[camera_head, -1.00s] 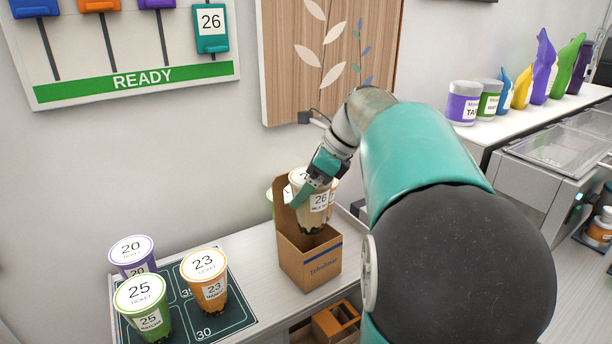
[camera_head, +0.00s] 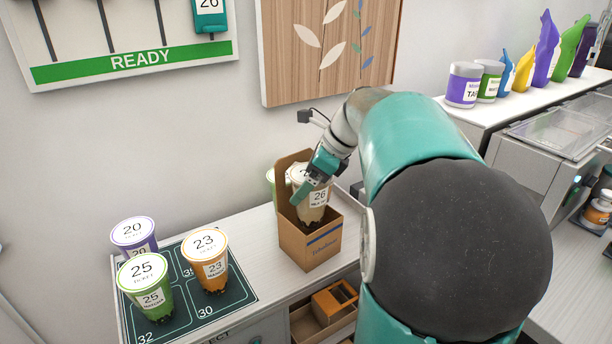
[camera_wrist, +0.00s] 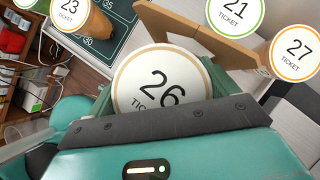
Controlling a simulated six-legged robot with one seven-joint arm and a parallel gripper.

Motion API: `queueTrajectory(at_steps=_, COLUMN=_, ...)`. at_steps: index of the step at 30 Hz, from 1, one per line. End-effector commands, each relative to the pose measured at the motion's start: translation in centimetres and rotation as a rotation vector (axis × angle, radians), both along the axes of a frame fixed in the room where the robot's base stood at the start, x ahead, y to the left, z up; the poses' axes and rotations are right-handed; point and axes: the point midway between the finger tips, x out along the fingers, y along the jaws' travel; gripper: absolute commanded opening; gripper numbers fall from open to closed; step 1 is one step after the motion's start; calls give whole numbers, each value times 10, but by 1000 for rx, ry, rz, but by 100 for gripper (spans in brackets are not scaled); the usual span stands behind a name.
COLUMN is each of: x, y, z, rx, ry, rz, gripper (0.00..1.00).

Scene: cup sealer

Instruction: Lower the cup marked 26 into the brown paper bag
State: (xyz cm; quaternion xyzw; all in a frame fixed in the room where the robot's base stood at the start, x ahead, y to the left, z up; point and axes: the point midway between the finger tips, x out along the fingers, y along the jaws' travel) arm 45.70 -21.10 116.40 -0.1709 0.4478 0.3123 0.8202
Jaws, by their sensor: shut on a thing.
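The cup marked 26 (camera_head: 314,204) has a white label and a whitish lid with a tan rim. Its lid (camera_wrist: 152,83) fills the middle of the wrist view. My gripper (camera_head: 309,188) is shut on this cup. The brown paper bag (camera_head: 311,246) stands open on the counter, with a raised back panel and a blue line on its front. The cup is upright over the bag's opening, with its lower end inside behind the front wall. The cup's bottom is hidden. In the wrist view the bag's cardboard edge (camera_wrist: 205,35) shows beyond the cup.
Cups 20 (camera_head: 133,234), 23 (camera_head: 209,262) and 25 (camera_head: 150,290) stand on a dark numbered mat (camera_head: 238,290) left of the bag. Cups 21 (camera_wrist: 232,12) and 27 (camera_wrist: 296,50) stand close beyond the bag. An orange box (camera_head: 335,300) sits on a shelf below.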

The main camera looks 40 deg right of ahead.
Motion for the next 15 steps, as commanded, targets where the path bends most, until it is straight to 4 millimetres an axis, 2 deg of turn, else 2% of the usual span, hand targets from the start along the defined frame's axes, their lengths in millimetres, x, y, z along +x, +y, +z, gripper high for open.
queueTrajectory(at_steps=15, x=0, y=0, z=-24, rx=3, ry=3, rz=0, gripper=46)
